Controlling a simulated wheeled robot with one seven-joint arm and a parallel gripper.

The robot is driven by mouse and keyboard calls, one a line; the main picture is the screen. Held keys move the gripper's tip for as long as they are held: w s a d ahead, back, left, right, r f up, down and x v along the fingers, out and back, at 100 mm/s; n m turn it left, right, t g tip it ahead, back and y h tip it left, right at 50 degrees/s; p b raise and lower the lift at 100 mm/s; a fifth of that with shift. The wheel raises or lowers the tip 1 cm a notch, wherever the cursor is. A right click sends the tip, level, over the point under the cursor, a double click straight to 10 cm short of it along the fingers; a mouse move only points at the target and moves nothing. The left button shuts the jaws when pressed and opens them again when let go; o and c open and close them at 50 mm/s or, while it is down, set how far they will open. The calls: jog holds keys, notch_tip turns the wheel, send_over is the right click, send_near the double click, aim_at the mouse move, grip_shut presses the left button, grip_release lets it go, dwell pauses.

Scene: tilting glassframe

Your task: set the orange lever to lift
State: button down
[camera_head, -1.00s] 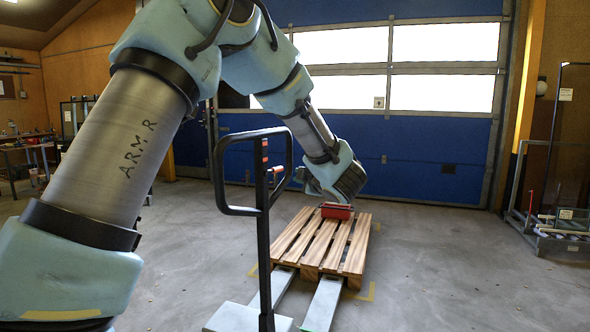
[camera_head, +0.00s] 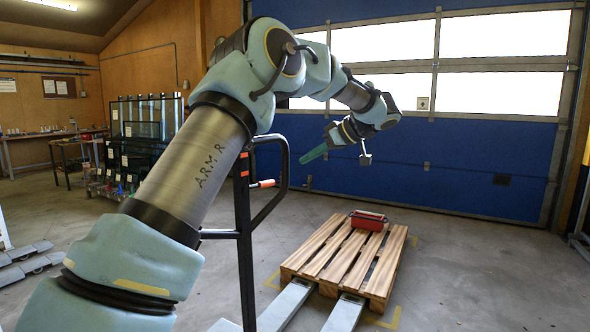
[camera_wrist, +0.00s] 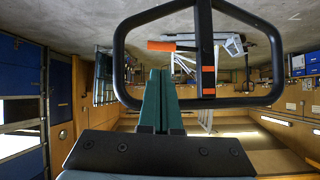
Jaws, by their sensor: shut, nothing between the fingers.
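The orange lever (camera_head: 264,184) sticks out to the right from the black post of the pallet truck's loop handle (camera_head: 284,165), inside the loop. In the wrist view, the image is upside down; the orange lever (camera_wrist: 165,46) shows to the left of the post, inside the handle loop (camera_wrist: 120,60). My gripper (camera_head: 308,158) has green fingers and points left and down toward the handle, apart from it. In the wrist view its fingers (camera_wrist: 160,85) are together and empty, with their tips in line with the lever's area. No lift marking is readable.
A wooden pallet (camera_head: 330,265) sits on the truck's forks (camera_head: 343,315), with a red toolbox (camera_head: 368,220) on it. Glass frame racks (camera_head: 145,125) stand at the back left. A blue door (camera_head: 460,160) closes the back. Floor right of the pallet is clear.

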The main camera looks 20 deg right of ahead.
aim_at(269, 182)
jog(key=p+x, duration=0.4)
jog(key=x, duration=0.9)
jog(key=shift+w+a, duration=0.1)
jog(key=shift+a, duration=0.15)
jog(key=shift+f, duration=0.1)
